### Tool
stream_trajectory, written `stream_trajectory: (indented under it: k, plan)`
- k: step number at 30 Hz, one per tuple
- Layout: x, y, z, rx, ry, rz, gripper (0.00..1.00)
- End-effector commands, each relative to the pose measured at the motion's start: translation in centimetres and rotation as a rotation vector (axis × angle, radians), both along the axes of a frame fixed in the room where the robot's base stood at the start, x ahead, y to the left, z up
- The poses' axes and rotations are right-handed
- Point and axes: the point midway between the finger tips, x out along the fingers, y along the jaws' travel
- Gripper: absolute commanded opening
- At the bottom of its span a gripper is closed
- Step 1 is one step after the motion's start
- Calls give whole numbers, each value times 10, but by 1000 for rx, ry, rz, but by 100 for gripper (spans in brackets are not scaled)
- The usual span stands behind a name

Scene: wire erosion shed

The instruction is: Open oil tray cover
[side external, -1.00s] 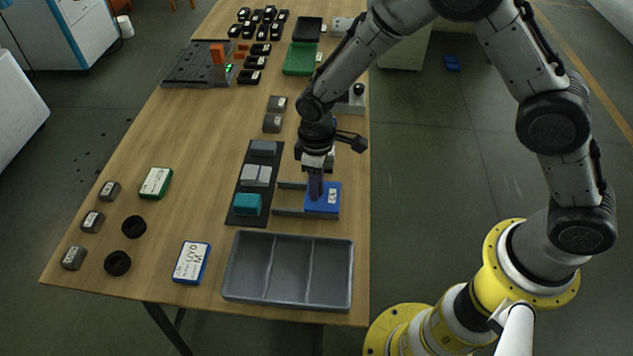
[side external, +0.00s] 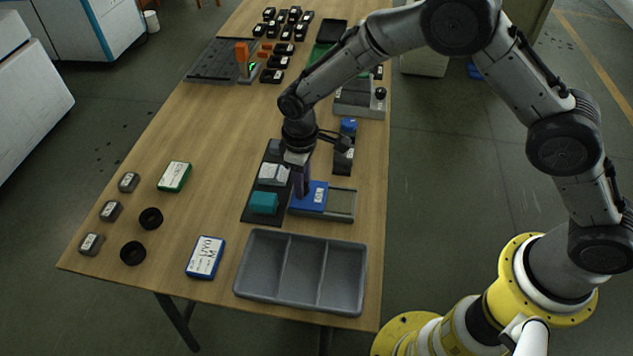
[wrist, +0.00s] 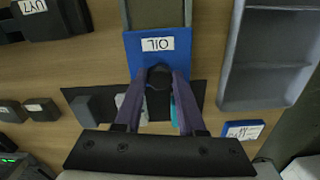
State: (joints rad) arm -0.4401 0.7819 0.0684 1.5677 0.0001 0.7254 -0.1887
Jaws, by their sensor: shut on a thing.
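The oil tray cover (side external: 313,198) is a flat blue plate with a white label; in the wrist view the label on the cover (wrist: 135,50) reads OIL, upside down. My gripper (side external: 302,190) points down over the cover's left part. In the wrist view my gripper's two purple fingers (wrist: 158,78) are shut on a dark round knob (wrist: 158,72) on the cover. The cover sits at the left end of the grey oil tray (side external: 353,206), whose right part lies uncovered. The fingers partly hide the cover in the side view.
A black mat (side external: 252,209) with grey blocks (side external: 273,174) and a teal block (side external: 264,203) lies close left of the cover. A grey three-part bin (side external: 300,271) stands in front. A grey fixture (side external: 360,100) stands behind. The table's left middle is mostly bare.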

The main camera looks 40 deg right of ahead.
Motion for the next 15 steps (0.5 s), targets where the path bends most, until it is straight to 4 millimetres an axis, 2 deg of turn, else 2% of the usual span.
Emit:
stream_trajectory:
  k: [9, 10, 15]
  plan:
    - [3, 1, 2, 2, -8, -1, 0]
    - [3, 1, 2, 2, -8, -1, 43]
    - [3, 1, 1, 2, -6, 0, 70]
